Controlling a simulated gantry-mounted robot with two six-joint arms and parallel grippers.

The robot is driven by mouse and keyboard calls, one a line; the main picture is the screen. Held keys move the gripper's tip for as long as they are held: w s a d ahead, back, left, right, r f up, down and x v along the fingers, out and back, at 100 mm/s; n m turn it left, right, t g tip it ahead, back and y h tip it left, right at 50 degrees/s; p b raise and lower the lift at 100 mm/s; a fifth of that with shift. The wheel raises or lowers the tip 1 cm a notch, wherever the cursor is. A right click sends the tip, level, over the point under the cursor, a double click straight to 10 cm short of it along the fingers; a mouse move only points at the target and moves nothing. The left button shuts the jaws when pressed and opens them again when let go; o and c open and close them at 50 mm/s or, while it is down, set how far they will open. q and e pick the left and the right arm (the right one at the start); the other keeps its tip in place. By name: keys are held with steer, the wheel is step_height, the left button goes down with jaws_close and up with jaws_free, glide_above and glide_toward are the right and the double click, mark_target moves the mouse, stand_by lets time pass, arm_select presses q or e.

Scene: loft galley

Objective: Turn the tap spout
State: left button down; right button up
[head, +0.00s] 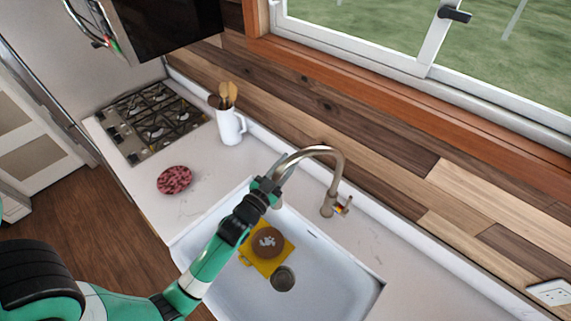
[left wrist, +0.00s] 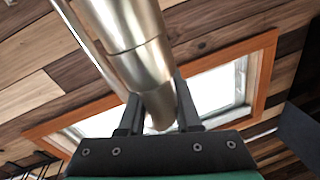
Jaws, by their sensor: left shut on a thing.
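The tap (head: 338,180) stands on the counter behind the sink, and its curved metal spout arches out to the left over the basin. My left gripper (head: 274,182) is at the free end of the spout. In the left wrist view the two dark fingers of my left gripper (left wrist: 158,115) stand on either side of the spout end (left wrist: 138,50) and are shut on it. The tap's base and small side lever (head: 345,206) are clear of the gripper. My right gripper is not in view.
The white sink (head: 335,272) holds a yellow cloth or board (head: 248,256) with a round brown item (head: 268,241) on it. A patterned red disc (head: 174,180), a white utensil jug (head: 230,127) and a gas hob (head: 152,122) are to the left.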

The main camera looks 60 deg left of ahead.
arm_select(q)
steer(key=shift+f, duration=0.3)
stand_by(0.4)
steer(key=c, duration=1.1)
jaws_free()
steer(key=o, duration=0.5)
steer(key=shift+w+d, duration=0.2)
steer(key=shift+w, duration=0.1)
steer(key=shift+r, duration=0.15)
steer(key=shift+s, duration=0.1)
steer(key=b+v, duration=0.3)
steer(key=v, duration=0.7)
steer(key=shift+s+d, duration=0.15)
steer(key=shift+s, duration=0.2)
steer(key=shift+s+d, duration=0.2)
steer(key=shift+s, duration=0.15)
